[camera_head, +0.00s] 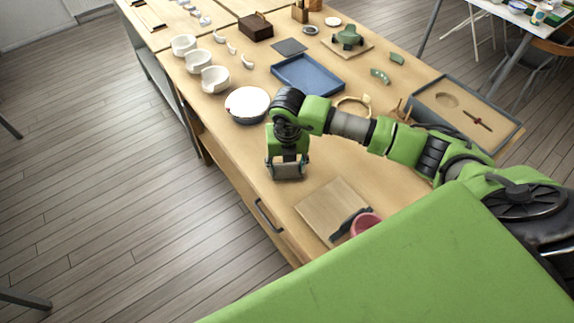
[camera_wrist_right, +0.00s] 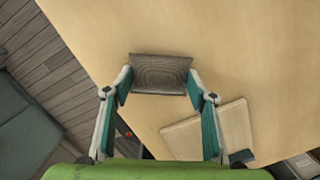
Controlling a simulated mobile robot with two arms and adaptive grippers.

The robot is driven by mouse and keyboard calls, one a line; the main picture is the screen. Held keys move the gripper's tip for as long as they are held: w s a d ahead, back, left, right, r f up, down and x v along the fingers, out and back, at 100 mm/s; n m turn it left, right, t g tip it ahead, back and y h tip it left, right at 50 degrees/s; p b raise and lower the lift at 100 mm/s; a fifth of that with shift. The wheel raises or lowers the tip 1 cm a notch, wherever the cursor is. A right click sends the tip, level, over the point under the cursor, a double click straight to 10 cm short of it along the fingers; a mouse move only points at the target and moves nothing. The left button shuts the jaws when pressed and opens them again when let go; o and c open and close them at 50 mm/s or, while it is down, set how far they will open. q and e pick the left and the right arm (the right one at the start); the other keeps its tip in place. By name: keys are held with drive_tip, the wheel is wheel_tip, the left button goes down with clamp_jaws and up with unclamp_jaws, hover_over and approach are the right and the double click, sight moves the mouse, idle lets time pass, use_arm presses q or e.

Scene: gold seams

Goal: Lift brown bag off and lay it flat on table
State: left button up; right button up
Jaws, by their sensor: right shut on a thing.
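The brown bag (camera_wrist_right: 161,74) is a flat, greyish-brown rectangle with a dark woven-looking face. In the wrist view my right gripper (camera_wrist_right: 160,80) is shut on it, with one finger at each short end. In the head view my right gripper (camera_head: 287,172) points down over the near part of the wooden table (camera_head: 250,150), and the bag shows as a grey shape (camera_head: 287,171) between the fingers. I cannot tell whether its underside touches the table. My left gripper is not in view.
A pale wooden board (camera_head: 333,205) lies close by, with a dark tool (camera_head: 349,225) and a pink cup (camera_head: 365,223) beside it. A white bowl (camera_head: 247,104) and blue tray (camera_head: 308,76) stand farther back. Bare tabletop surrounds the gripper; the table's left edge is near.

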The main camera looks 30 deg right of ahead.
drive_tip(key=o, duration=1.4)
drive_tip(key=o, duration=0.5)
drive_tip(key=shift+r, duration=0.1)
drive_tip(key=shift+r+p, duration=2.7)
drive_tip(key=shift+r, duration=1.25)
drive_tip(key=shift+s+f, duration=0.1)
